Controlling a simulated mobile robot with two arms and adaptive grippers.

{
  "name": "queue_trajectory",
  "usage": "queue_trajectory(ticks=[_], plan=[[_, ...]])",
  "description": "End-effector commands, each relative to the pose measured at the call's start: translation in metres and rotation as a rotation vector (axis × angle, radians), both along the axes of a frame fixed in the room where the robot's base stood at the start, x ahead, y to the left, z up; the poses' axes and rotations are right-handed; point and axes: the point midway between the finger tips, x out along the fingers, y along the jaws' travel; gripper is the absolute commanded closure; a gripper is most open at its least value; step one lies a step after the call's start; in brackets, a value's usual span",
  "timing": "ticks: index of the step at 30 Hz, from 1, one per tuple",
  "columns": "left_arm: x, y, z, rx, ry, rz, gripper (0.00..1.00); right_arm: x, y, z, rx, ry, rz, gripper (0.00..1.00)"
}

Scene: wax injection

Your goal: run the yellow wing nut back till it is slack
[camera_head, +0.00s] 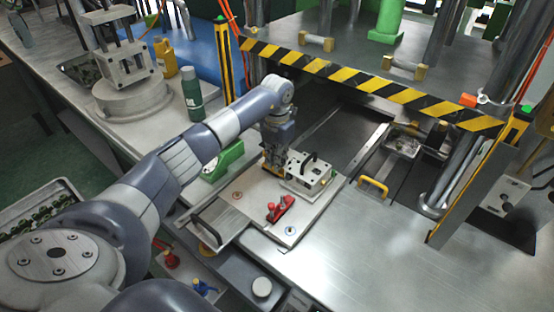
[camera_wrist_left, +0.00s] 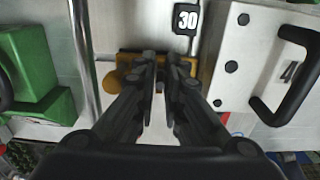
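A yellow part, probably the wing nut (camera_wrist_left: 115,79), shows in the left wrist view. Its rounded end sticks out left of the fingers and more yellow shows behind them. My left gripper (camera_wrist_left: 163,62) is over its middle, with the fingers close together and a narrow gap between them. The fingers hide the centre of the part, so I cannot tell whether they touch it. In the head view the left gripper (camera_head: 274,158) points down beside the white block with a black handle (camera_head: 309,176), and a little yellow shows at its tips. My right gripper is not in view.
The block (camera_wrist_left: 245,62) stands close on the right in the wrist view, beside a "30" tag (camera_wrist_left: 186,18). A green device (camera_wrist_left: 35,75) and a metal rod are on the left. A red clamp (camera_head: 280,208) sits on the plate. A striped bar (camera_head: 360,83) crosses behind.

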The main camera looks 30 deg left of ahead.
Motion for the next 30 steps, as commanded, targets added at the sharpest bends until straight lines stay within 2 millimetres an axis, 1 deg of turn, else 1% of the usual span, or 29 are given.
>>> queue_trajectory(ticks=[3,11,17,21,30], plan=[[0.000,0.000,0.001,0.000,-0.001,0.007,1.00,0.001,0.005,0.000,0.006,-0.001,0.001,0.72],[0.000,0.001,0.001,0.002,-0.001,0.094,1.00,0.004,0.003,0.001,0.003,-0.007,0.002,0.72],[0.001,0.001,0.001,0.001,-0.002,0.244,1.00,0.006,-0.003,0.002,-0.003,-0.011,0.001,0.72],[0.000,0.001,0.001,0.001,-0.001,0.375,1.00,0.007,-0.005,0.003,-0.006,-0.010,-0.001,0.72],[0.000,0.001,0.002,0.001,-0.001,0.660,1.00,0.007,-0.006,0.007,-0.007,-0.012,-0.001,0.72]])
